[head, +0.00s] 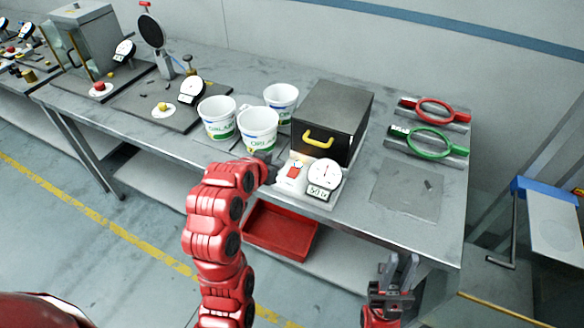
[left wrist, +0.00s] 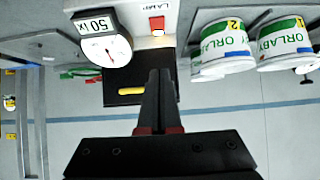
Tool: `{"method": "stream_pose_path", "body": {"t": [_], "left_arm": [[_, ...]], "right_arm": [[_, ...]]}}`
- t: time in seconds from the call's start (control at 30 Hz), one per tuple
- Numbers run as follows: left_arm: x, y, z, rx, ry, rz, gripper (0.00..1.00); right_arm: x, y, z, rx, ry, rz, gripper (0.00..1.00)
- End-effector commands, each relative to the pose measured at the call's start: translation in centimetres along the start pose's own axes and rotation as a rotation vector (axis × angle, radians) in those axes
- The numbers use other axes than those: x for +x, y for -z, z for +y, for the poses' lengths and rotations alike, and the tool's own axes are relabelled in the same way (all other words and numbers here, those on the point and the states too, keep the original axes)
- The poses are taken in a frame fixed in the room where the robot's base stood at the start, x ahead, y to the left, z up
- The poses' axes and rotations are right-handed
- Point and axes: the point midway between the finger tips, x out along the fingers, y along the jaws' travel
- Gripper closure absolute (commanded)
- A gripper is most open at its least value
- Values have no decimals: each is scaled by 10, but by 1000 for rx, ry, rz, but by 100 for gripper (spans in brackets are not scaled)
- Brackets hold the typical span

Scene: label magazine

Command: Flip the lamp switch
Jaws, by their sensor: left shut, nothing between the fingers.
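The lamp switch (head: 293,172) is a small red rocker on a white plate in front of the black box. In the left wrist view the red rocker (left wrist: 157,24) shows at the top, next to the printed word "LAMP". My left gripper (head: 271,166) is just left of the switch plate in the head view. In the left wrist view its fingers (left wrist: 160,78) are together and empty, below the switch in the picture, with a gap between. Contact with the plate cannot be told from the head view. My right gripper (head: 396,268) is open and empty in front of the table.
A 50 lx dial (head: 324,178) stands right beside the switch. A black box (head: 331,116) with a yellow handle is behind it. Several white tubs (head: 258,130) stand left. Red and green ring tools (head: 431,142) lie right. A red bin (head: 280,231) sits below.

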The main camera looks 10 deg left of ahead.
Motion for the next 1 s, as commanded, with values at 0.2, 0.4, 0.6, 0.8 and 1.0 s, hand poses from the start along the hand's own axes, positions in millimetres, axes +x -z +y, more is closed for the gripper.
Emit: {"method": "stream_pose_path", "body": {"t": [0.2, 0.4, 0.6, 0.8, 1.0], "left_arm": [[-1, -2, 2, 3, -6, -14, 100], [0, -1, 2, 3, -6, -13, 100], [15, -1, 2, 2, -8, -17, 100], [47, 0, 3, 2, -8, -17, 100], [80, 0, 2, 2, -7, -16, 100]], "right_arm": [[0, 0, 0, 0, 0, 0, 73], [1, 0, 0, 0, 0, 0, 73], [10, 2, 0, 0, 0, 0, 73], [24, 4, 1, 0, 0, 0, 73], [38, 6, 2, 0, 0, 0, 73]]}}
